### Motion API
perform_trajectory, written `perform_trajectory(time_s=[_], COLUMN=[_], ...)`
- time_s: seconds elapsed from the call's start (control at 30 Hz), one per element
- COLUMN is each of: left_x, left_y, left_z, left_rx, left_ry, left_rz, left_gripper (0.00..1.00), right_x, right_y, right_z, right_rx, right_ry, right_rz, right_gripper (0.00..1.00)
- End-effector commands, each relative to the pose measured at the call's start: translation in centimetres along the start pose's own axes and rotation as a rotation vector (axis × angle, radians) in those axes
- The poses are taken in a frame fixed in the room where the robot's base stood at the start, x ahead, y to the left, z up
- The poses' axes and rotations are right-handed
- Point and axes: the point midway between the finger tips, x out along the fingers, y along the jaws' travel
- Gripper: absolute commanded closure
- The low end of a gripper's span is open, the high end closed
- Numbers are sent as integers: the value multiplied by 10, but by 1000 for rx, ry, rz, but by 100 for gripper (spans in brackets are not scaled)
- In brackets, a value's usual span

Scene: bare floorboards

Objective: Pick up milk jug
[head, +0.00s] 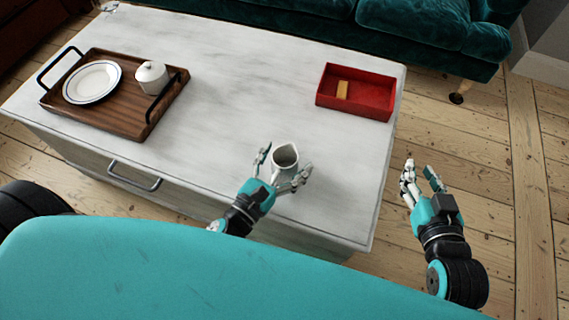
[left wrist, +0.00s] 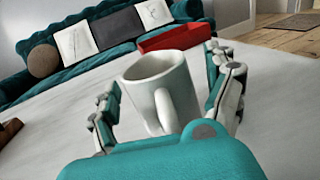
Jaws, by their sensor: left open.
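A small white milk jug (head: 285,157) stands on the pale table near its front edge. In the left wrist view the jug (left wrist: 150,85) is upright, with its handle turned toward the camera. My left gripper (head: 283,168) is open, with its fingers on either side of the jug. In the left wrist view its fingers (left wrist: 165,90) flank the jug; whether they touch it I cannot tell. My right gripper (head: 422,178) is off the table's right side, above the floorboards, with its fingers apart and nothing between them.
A wooden tray (head: 120,120) with black handles holds a plate (head: 92,82) and a lidded white pot (head: 151,77) at the left. A red box (head: 375,95) with a yellowish block (head: 342,90) sits at the back right. A teal sofa (head: 300,22) stands behind. The table's middle is clear.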

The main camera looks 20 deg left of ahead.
Motion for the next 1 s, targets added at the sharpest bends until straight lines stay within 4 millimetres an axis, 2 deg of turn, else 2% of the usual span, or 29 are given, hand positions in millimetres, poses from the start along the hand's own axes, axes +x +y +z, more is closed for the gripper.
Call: perform_trajectory(time_s=[0.2, 0.7, 1.0], left_x=[0, 0, 0], left_y=[0, 0, 0], left_z=[0, 0, 1], left_rx=[0, 0, 0], left_ry=[1, 0, -1], left_rz=[0, 0, 0], left_gripper=[14, 80, 81], right_x=[0, 0, 0], right_y=[0, 0, 0], right_z=[0, 1, 1], right_rx=[0, 0, 0], right_ry=[-2, -4, -7], right_rz=[0, 0, 0], right_gripper=[73, 73, 73])
